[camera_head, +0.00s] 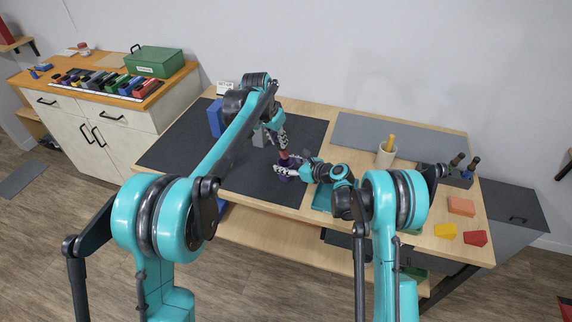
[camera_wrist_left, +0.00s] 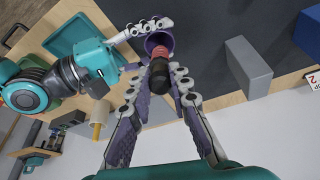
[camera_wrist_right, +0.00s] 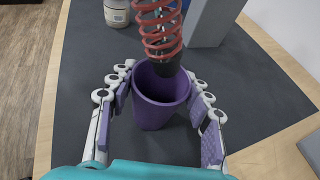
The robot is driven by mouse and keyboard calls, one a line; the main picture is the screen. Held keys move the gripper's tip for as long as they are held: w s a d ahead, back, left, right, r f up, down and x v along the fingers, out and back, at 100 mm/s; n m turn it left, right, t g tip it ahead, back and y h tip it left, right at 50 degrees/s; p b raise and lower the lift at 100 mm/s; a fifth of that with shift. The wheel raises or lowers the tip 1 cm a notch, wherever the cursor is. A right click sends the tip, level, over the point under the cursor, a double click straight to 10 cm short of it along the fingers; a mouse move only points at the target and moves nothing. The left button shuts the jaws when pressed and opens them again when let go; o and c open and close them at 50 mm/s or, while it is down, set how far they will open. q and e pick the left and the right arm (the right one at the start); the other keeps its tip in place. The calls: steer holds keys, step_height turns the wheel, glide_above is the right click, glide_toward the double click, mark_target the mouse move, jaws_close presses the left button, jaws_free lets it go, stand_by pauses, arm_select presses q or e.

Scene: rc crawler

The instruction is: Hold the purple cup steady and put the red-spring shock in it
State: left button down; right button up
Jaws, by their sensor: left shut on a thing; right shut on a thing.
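The purple cup (camera_wrist_right: 160,105) stands upright on the dark mat between the fingers of my right gripper (camera_wrist_right: 158,98), which is shut on it. The cup also shows in the head view (camera_head: 287,173) and its rim in the left wrist view (camera_wrist_left: 149,42). My left gripper (camera_wrist_left: 160,78) is shut on the black upper part of the red-spring shock (camera_wrist_left: 158,53). The shock's red coil shows in the right wrist view (camera_wrist_right: 157,30), above the cup. Its black end overlaps the far side of the cup's mouth; how deep it reaches is unclear.
A grey block (camera_wrist_right: 212,22) and a white jar (camera_wrist_right: 117,12) stand on the mat beyond the cup. A blue block (camera_head: 215,118) stands at the mat's back left. A beige holder (camera_head: 386,154) with a yellow-handled tool stands to the right.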

arm_select(q)
steer(key=shift+f, duration=1.45)
steer(key=c, duration=1.3)
jaws_free()
steer(key=shift+r, duration=0.15)
steer(key=v, duration=1.1)
steer(key=shift+s+a+r, duration=0.1)
steer(key=shift+s+r, duration=0.05)
steer(key=shift+r, duration=0.2)
